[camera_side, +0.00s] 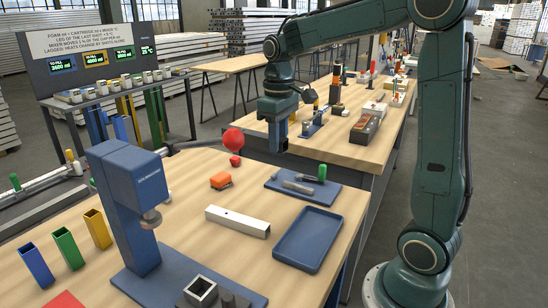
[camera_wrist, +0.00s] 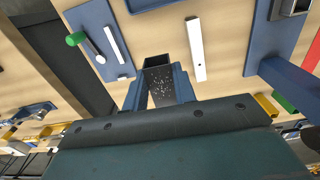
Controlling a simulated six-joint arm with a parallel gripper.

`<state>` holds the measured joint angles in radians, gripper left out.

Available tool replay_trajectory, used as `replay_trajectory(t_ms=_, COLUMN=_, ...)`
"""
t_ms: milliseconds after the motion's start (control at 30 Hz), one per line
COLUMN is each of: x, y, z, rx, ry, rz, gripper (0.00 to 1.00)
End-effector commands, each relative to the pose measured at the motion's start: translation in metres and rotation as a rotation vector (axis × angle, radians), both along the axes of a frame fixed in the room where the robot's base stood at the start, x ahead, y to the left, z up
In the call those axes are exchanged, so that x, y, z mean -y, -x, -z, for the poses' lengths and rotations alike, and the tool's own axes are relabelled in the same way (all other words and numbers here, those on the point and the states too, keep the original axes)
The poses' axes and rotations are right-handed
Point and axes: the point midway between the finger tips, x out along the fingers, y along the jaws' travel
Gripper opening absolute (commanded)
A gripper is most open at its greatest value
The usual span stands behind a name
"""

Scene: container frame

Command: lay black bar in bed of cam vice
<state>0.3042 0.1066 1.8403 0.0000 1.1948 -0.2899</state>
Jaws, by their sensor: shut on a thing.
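My gripper (camera_side: 278,146) hangs above the far side of the near bench in the side view, fingers pointing down. In the wrist view, its blue fingers (camera_wrist: 160,96) are shut on the black bar (camera_wrist: 160,79), a dark speckled piece between them. The bar is hard to make out in the side view. The cam vice (camera_side: 288,178) is a blue plate with grey metal jaws and a green-handled lever. It lies below my gripper and toward the viewer. In the wrist view, the vice (camera_wrist: 91,18) is at upper left, apart from the bar.
A blue tray (camera_side: 308,240) lies in front of the vice. A silver square tube (camera_side: 237,221) and orange block (camera_side: 221,180) lie left of it. A tall blue press (camera_side: 125,190), with a red-knobbed lever (camera_side: 233,138), stands left. Another bench (camera_side: 345,150) is behind.

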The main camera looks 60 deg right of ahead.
Motion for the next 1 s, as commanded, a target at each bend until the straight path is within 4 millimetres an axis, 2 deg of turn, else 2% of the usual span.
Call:
replay_trajectory(t_ms=667, x=0.003, y=0.0, z=0.001, rx=0.0, ry=0.0, rz=0.001, gripper=0.02)
replay_trajectory(t_ms=867, x=0.021, y=0.004, z=0.014, rx=-0.002, ry=-0.001, rz=0.004, gripper=0.02)
replay_trajectory(t_ms=1000, x=0.045, y=0.011, z=0.031, rx=-0.003, ry=-0.001, rz=0.004, gripper=0.02)
